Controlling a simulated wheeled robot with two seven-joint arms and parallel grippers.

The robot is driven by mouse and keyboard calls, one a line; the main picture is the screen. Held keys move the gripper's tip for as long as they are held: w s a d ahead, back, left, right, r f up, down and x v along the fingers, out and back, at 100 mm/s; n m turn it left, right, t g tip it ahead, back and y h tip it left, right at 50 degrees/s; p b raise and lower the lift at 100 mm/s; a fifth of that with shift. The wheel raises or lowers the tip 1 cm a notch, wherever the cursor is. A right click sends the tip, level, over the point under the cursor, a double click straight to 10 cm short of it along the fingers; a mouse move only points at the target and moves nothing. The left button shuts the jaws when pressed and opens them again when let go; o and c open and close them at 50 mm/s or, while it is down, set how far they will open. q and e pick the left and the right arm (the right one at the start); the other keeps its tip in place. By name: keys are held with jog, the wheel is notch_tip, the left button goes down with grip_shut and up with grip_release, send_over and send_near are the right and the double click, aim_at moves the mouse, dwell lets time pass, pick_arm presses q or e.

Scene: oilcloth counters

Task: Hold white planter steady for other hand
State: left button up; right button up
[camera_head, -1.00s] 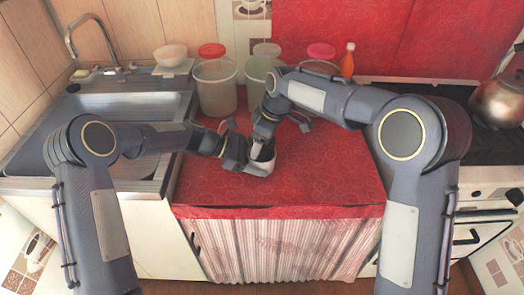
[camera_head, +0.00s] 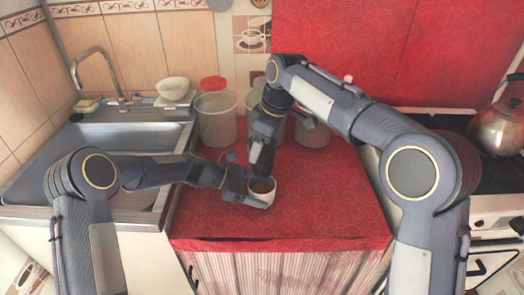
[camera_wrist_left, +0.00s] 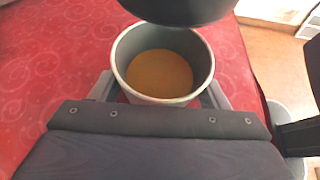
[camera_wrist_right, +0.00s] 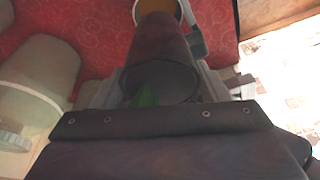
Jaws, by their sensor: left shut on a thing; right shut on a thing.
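The white planter (camera_head: 274,198) stands upright on the red counter, with orange-brown contents inside; it also shows in the left wrist view (camera_wrist_left: 160,98). My left gripper (camera_head: 247,190) is shut on it from the left, a finger on each side. My right gripper (camera_head: 267,138) is above it, shut on a dark brown cylinder (camera_head: 261,160). In the right wrist view the cylinder (camera_wrist_right: 160,60) lies between the fingers, with a bit of green (camera_wrist_right: 145,95) at its near end. In the left wrist view its dark round end (camera_wrist_left: 175,8) is over the planter's far rim.
A red-lidded canister (camera_head: 216,120) and other clear canisters (camera_head: 312,134) stand behind my grippers. The sink (camera_head: 110,150) is at left, the stove with a kettle (camera_head: 497,130) at right. The red counter (camera_head: 335,205) is free at right and front.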

pick_arm(q)
jog(key=o, duration=0.8)
jog(key=v, duration=1.1)
jog(key=shift+a+r, duration=0.15)
jog(key=shift+a, duration=0.35)
